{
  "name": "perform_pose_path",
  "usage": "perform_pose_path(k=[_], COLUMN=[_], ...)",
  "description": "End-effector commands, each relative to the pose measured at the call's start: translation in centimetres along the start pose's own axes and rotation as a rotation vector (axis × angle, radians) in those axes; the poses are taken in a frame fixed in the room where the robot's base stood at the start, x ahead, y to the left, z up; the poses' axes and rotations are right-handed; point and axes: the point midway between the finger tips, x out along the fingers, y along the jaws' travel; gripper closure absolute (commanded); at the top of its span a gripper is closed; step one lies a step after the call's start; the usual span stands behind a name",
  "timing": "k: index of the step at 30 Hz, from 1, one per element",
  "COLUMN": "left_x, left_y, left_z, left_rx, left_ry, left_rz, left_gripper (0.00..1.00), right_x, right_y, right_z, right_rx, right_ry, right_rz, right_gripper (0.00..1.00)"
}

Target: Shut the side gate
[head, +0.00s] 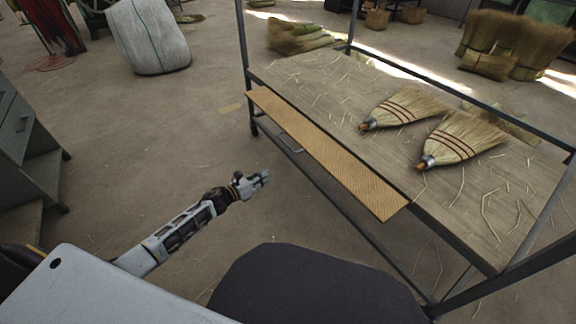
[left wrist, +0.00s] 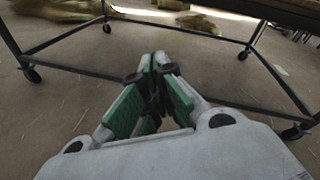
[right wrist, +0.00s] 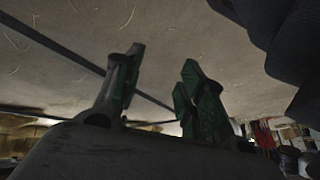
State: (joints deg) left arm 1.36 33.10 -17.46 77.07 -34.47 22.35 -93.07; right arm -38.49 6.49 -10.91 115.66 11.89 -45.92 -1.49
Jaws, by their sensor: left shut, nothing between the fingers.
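The side gate looks to be the long tan patterned panel (head: 325,150) along the near side of the work table (head: 300,85). It sticks outward from the table edge, folded open. A grey bar handle (head: 290,142) shows just beyond its outer edge. My left gripper (head: 262,179) is left of the panel, apart from it, over bare floor. In the left wrist view its fingers (left wrist: 155,65) meet with nothing between them, facing the table's underframe. My right gripper (right wrist: 163,60) shows only in the right wrist view, its fingers apart and empty, with a pale surface beyond.
Two brooms (head: 405,108) (head: 462,138) and loose straw lie on the table top. Dark metal posts and rails (head: 245,40) frame the table, with wheels below. A grey cabinet (head: 25,135) stands at the left, a white sack (head: 150,38) behind.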

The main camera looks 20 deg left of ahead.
Motion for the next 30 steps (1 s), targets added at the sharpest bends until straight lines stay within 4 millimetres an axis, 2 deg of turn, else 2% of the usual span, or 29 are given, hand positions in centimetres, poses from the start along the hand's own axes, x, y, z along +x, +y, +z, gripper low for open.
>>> perform_pose_path(k=[6, 12, 30], left_x=[1.0, 1.4, 1.5], left_y=[-1.2, -2.2, -2.5], left_z=[0.9, 1.6, 1.9], left_rx=[0.25, 0.397, 0.438], left_ry=[-0.015, -0.026, -0.029], left_rz=[-0.102, -0.159, -0.175], left_gripper=[1.0, 1.0, 1.0], right_x=[-0.5, -1.2, -1.6], right_y=[-0.8, -1.4, -1.5], right_z=[-1.0, -1.7, -2.0], right_rx=[0.0, 0.0, 0.0], right_ry=[0.036, 0.056, 0.062], right_rz=[-0.027, -0.043, -0.048], right_gripper=[0.6, 0.6, 0.6])
